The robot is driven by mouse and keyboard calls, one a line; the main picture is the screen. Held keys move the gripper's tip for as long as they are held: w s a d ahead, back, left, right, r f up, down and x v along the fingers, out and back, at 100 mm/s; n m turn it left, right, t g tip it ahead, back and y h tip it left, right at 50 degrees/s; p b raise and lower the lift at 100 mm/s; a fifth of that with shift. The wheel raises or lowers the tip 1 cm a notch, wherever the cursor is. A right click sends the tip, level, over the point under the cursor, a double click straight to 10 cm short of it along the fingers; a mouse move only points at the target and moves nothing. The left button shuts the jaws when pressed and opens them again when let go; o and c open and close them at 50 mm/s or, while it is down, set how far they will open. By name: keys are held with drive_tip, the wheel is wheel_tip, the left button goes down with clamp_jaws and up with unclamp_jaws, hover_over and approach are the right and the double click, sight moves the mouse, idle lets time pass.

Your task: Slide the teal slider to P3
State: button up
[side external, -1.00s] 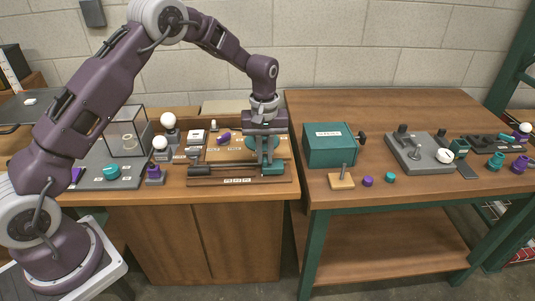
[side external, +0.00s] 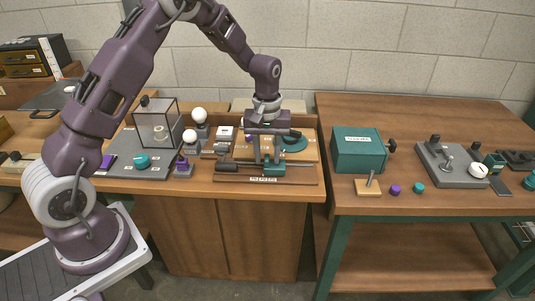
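The teal slider (side external: 275,170) sits on a thin rail along the front of a wooden board (side external: 232,179). It stands above the right part of a row of small white labels (side external: 264,180), whose letters are too small to read surely. Bare rail extends to its right. My gripper (side external: 267,159) points straight down at the slider, with its two fingers a little apart. The fingertips are right at the slider, the left one near its left side. I cannot tell whether they grip it.
A dark block (side external: 227,168) lies at the rail's left end. Behind are a teal disc (side external: 294,144) and labelled panels. White-globe lamps (side external: 191,138) and a clear case (side external: 158,124) stand left. A teal box (side external: 359,150) is on the right table, beyond a gap.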

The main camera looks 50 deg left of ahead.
sight(267, 157)
wheel_tip(267, 157, up, 7)
drive_tip(key=shift+r, duration=0.1)
idle(0.3)
drive_tip(key=shift+r, duration=0.1)
drive_tip(key=s+d+r+m+t, duration=0.1)
drive_tip(key=s+d+r+m, duration=0.1)
drive_tip(key=s+r, duration=0.45)
drive_tip(key=s+d+r+m+t, duration=0.2)
drive_tip(key=s+d+r, duration=0.1)
drive_tip(key=s+r, duration=0.4)
drive_tip(key=s+d+m+t, duration=0.1)
drive_tip(key=s+m, duration=0.1)
drive_tip(key=s, duration=0.6)
drive_tip(key=s+d+r+m+t, duration=0.1)
drive_tip(key=s+m, duration=0.2)
drive_tip(key=s, duration=0.4)
drive_tip(key=shift+s+r+t, duration=0.25)
drive_tip(key=shift+s+t, duration=0.05)
drive_tip(key=shift+s, duration=0.05)
drive_tip(key=shift+w+d, duration=0.1)
